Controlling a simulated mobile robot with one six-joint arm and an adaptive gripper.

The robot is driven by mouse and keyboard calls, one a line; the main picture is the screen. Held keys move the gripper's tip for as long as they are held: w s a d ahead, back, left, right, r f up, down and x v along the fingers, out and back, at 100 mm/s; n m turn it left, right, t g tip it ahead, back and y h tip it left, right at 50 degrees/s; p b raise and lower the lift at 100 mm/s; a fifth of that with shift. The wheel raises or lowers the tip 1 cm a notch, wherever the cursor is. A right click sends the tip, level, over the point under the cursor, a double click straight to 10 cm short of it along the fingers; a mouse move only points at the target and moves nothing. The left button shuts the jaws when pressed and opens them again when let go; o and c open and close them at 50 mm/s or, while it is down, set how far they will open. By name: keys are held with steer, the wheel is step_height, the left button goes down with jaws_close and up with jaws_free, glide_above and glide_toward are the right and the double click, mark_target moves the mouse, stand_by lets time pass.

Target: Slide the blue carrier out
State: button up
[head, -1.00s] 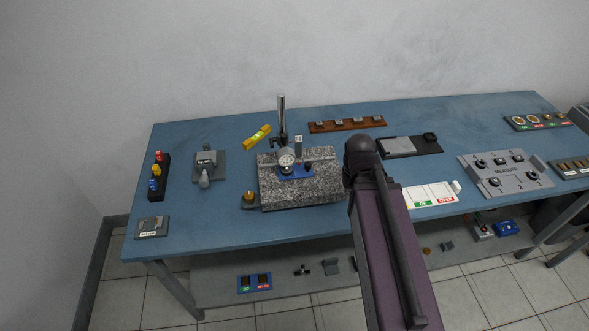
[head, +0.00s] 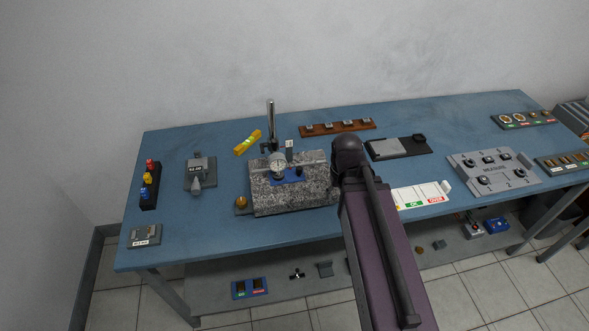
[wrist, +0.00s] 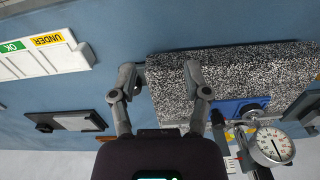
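The blue carrier (head: 290,179) lies on top of the speckled granite block (head: 300,202), below the round dial gauge (head: 278,169) on its stand. The carrier also shows in the wrist view (wrist: 228,107), right of my gripper, with a dark knob on it. Nothing shows between the fingers. The right finger is close to the carrier's edge; I cannot tell if they touch.
A tray with green and red labels (head: 420,195) lies right of my arm. A grey panel with knobs (head: 493,172) stands farther right. A grey fixture (head: 200,172) and a yellow level (head: 247,142) lie left of the granite block.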

mark_target(299, 168)
steer(key=w+a+r+n+p, duration=0.9)
steer(key=w+a+r+p, duration=0.1)
steer(key=w, duration=0.3)
steer(key=shift+w+a+r+n, duration=0.3)
steer(key=shift+r+n, duration=0.1)
steer(key=shift+r, duration=0.15)
steer(key=shift+f, duration=0.15)
step_height(299, 168, down, 14)
steer(key=b, duration=1.3)
steer(key=shift+r, duration=0.25)
steer(key=shift+c, duration=0.3)
jaws_close()
